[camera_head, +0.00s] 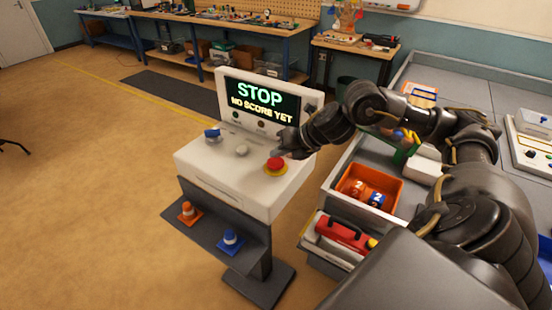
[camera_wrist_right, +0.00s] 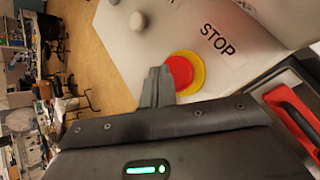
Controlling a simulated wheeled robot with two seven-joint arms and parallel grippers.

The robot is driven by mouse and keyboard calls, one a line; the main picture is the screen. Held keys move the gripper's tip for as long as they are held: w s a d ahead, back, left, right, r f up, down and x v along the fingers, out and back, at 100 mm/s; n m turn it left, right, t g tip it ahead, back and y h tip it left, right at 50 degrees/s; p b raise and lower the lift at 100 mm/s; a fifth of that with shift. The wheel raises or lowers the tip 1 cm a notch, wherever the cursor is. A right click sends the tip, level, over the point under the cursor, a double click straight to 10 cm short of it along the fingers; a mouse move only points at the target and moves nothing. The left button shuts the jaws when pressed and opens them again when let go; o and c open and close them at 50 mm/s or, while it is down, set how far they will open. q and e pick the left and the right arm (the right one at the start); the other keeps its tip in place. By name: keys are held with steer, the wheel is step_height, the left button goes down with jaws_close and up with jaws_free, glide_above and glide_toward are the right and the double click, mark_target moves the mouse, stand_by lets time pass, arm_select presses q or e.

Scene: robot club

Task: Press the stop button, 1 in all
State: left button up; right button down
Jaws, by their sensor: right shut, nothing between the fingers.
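The stop button is a red cap on a yellow ring (camera_head: 275,166) at the right end of the white console (camera_head: 205,165). It also shows in the right wrist view (camera_wrist_right: 180,74), beside a "STOP" label (camera_wrist_right: 217,40). The console's screen (camera_head: 262,98) reads "STOP" and "NO SCORE YET". My right gripper (camera_head: 283,154) is shut and empty, close to the button; its closed fingers (camera_wrist_right: 155,75) show just beside the red cap in the wrist view. I cannot tell whether they touch it. My left gripper is not in view.
A blue knob (camera_head: 212,134) and a white knob (camera_head: 242,150) are also on the console. An orange bin (camera_head: 394,187) and a red-handled case (camera_head: 345,235) lie to the right. Open floor is on the left.

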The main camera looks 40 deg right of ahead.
mark_target(280, 163)
step_height(280, 163, up, 5)
steer(key=p, duration=0.4)
steer(key=shift+p, duration=0.3)
stand_by(0.9)
